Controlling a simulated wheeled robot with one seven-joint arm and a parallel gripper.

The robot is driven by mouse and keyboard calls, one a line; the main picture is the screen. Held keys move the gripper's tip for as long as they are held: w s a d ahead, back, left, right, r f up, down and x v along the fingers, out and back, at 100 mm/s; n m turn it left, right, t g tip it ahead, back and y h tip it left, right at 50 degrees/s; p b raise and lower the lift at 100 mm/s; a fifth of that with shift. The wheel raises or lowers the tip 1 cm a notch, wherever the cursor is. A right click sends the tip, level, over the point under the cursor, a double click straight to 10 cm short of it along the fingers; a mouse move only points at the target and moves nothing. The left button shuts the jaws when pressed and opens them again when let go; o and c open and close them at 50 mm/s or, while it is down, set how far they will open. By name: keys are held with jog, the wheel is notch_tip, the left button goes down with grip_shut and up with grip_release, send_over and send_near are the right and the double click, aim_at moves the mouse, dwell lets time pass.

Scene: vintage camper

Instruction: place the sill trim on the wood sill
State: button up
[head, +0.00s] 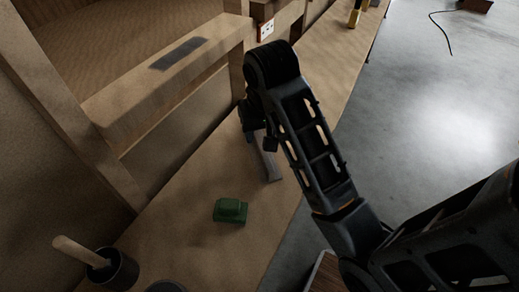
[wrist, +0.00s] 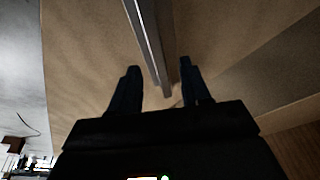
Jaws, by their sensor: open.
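The sill trim looks like a long, thin grey strip (head: 269,160) on the bench, partly hidden by my arm in the head view. In the wrist view the strip (wrist: 148,40) runs down between my two fingers. My gripper (wrist: 160,66) is open, with one finger on each side of the strip and gaps showing. In the head view the gripper is dark and mostly hidden behind my arm. The wood sill (head: 135,98) is a raised wooden ledge at the upper left. It bears a dark rectangular patch (head: 178,53) and no strip.
A green block-like object (head: 230,210) sits on the bench (head: 190,225) near the strip. A black cup (head: 118,270) with a wooden-handled tool stands at the lower left. A wooden upright (head: 100,165) and a white outlet plate (head: 266,30) flank the sill. Grey floor lies right.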

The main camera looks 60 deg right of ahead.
aim_at(260, 142)
jog(key=shift+b+x, duration=0.45)
jog(key=shift+x, duration=1.85)
jog(key=shift+s, duration=0.1)
jog(key=shift+c, duration=0.3)
grip_shut()
